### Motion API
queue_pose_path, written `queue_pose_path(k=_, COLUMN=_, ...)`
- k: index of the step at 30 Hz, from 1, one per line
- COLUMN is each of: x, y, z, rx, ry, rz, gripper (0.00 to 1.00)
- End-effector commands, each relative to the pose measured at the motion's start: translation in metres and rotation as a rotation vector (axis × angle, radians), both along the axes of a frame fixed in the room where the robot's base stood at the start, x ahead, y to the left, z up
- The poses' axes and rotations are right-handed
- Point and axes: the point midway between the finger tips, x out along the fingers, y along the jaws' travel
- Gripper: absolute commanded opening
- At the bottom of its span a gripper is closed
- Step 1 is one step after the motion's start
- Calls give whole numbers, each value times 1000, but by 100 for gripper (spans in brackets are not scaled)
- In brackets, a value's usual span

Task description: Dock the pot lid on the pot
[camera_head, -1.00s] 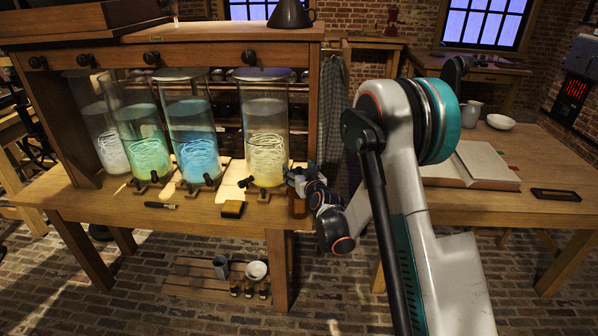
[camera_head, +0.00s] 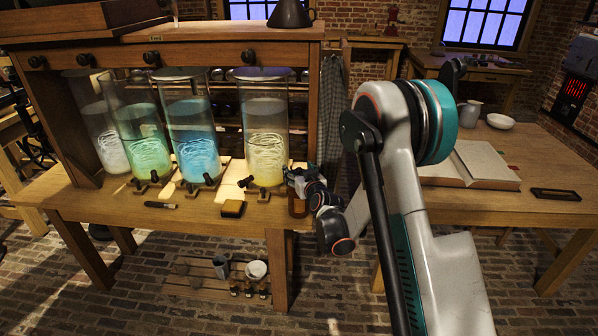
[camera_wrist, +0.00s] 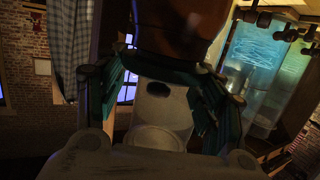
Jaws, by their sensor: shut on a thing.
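My gripper (camera_head: 293,178) is low over the right end of the jar bench, just right of the yellow jar. In the wrist view, its teal fingers (camera_wrist: 172,66) reach up on both sides of a reddish-brown, rounded piece (camera_wrist: 180,25) and are shut on it. A brown piece (camera_head: 298,207) also shows just below the gripper in the head view, at the bench's right edge. It is small and dark there. I cannot tell whether this brown piece is the pot or its lid, and no separate lid can be made out.
Glass jars with yellow (camera_head: 265,130), blue (camera_head: 194,135) and green (camera_head: 140,135) liquid stand left of my gripper, with black taps in front. A small brown block (camera_head: 233,208) lies on the bench (camera_head: 110,215). A grey cloth (camera_head: 331,110) hangs behind.

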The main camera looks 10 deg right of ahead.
Motion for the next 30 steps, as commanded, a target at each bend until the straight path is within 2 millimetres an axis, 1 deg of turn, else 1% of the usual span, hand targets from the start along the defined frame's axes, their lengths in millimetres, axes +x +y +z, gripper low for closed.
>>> queue_pose_path(k=11, x=0, y=0, z=-7, rx=0, ry=0, rz=0, gripper=39)
queue_pose_path(k=12, x=0, y=0, z=-7, rx=0, ry=0, rz=0, gripper=70)
queue_pose_path(k=13, x=0, y=0, z=-7, rx=0, ry=0, rz=0, gripper=71)
queue_pose_path(k=23, x=-1, y=0, z=-7, rx=0, ry=0, rz=0, gripper=71)
queue_pose_path(k=30, x=-15, y=-1, z=-4, rx=1, ry=0, rz=0, gripper=71)
